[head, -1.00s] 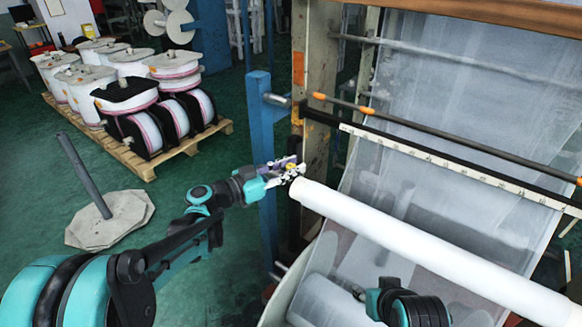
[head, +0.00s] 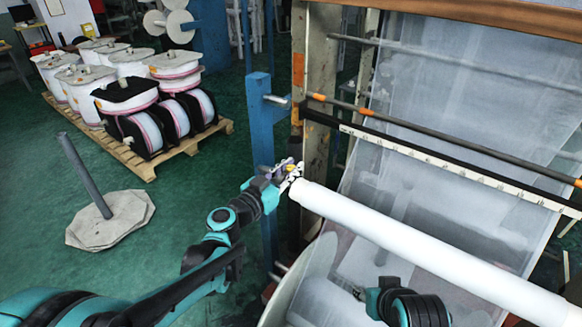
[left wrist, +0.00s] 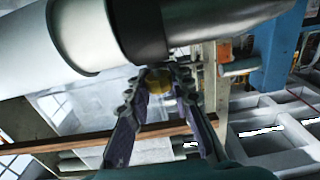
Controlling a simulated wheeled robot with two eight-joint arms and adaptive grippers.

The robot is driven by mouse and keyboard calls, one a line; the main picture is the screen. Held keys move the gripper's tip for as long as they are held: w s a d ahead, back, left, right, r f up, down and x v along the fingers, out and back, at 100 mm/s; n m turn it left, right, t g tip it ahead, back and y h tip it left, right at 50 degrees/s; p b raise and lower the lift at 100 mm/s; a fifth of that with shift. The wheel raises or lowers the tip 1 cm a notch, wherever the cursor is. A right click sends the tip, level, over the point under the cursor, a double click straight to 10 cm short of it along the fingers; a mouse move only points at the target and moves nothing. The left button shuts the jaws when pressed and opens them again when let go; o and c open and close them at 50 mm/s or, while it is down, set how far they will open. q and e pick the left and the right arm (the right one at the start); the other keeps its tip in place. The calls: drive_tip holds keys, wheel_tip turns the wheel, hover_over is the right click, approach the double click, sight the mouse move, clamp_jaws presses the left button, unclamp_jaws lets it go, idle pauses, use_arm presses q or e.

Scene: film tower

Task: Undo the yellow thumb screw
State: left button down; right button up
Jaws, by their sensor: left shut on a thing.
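The yellow thumb screw (left wrist: 157,86) shows in the left wrist view, just below the dark end collar (left wrist: 165,28) of the white roll. My left gripper (left wrist: 158,80) has its fingers on both sides of the screw and is shut on it. In the head view my left gripper (head: 290,172) is at the left end of the white roll (head: 420,250), where a small yellow spot shows between the fingers. The fingers hide most of the screw there. Part of my right arm (head: 405,305) shows at the bottom; its gripper's fingertips cannot be made out.
A blue post (head: 262,150) stands just left of my left gripper. The film sheet (head: 440,100) and a black bar (head: 450,165) lie behind the roll. A wooden pallet (head: 130,165) with several spools and a grey pole on a stone base (head: 110,220) stand left. Green floor between is clear.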

use_arm(q)
drive_tip(key=n+t+y, duration=0.1)
drive_tip(key=n+y, duration=0.1)
drive_tip(key=y, duration=0.1)
drive_tip(key=n+t+y, duration=0.1)
drive_tip(key=n+y, duration=0.1)
drive_tip(key=y, duration=0.2)
drive_tip(key=shift+d+n+t, duration=0.1)
drive_tip(key=shift+n+t, duration=0.3)
drive_tip(key=shift+y, duration=0.3)
drive_tip(key=c, duration=1.3)
unclamp_jaws()
drive_tip(key=s+a, duration=0.2)
drive_tip(key=s, duration=1)
